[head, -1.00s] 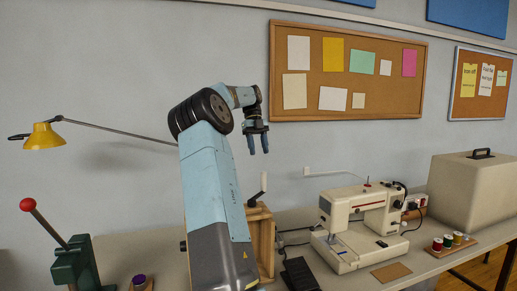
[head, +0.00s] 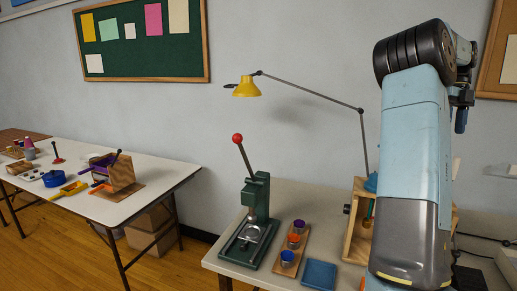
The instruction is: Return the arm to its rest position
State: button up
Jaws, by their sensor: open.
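My blue and black arm (head: 410,140) stands raised at the right of the head view, its elbow bent at the top. My gripper (head: 462,112) hangs down behind the arm, fingers pointing downward, partly hidden by the arm links. It is open, and nothing shows between its fingers. It is well above the bench (head: 232,262) and in front of the grey wall.
A green press (head: 250,215) with a red-knobbed lever, a wooden strip of cups (head: 292,245), a blue square (head: 319,274) and a wooden box (head: 357,236) are on the bench. A yellow lamp (head: 246,88) reaches over it. Another table (head: 150,190) stands left, beyond open floor.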

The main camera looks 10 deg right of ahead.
jog(key=s+a+n+t, duration=0.2)
jog(key=s+a+n, duration=0.2)
jog(key=a+n, duration=0.8)
jog(key=s+a+n+t, duration=0.3)
jog(key=a+n, duration=0.5)
jog(key=a, duration=0.7)
jog(key=s+a+f+n+t, duration=0.1)
jog(key=s+a+f+n, duration=0.2)
jog(key=s+a+n, duration=0.3)
jog(key=s+a+f+n+t+h, duration=0.1)
jog(key=s+a+f+n+t, duration=0.1)
jog(key=s+a+f+n, duration=0.2)
jog(key=s+a+n, duration=0.3)
jog(key=a+n, duration=0.3)
jog(key=a, duration=0.2)
jog(key=shift+s+a+f+t+h, duration=0.15)
jog(key=shift+a+t+h, duration=0.15)
jog(key=shift+a, duration=0.1)
jog(key=shift+d, duration=0.1)
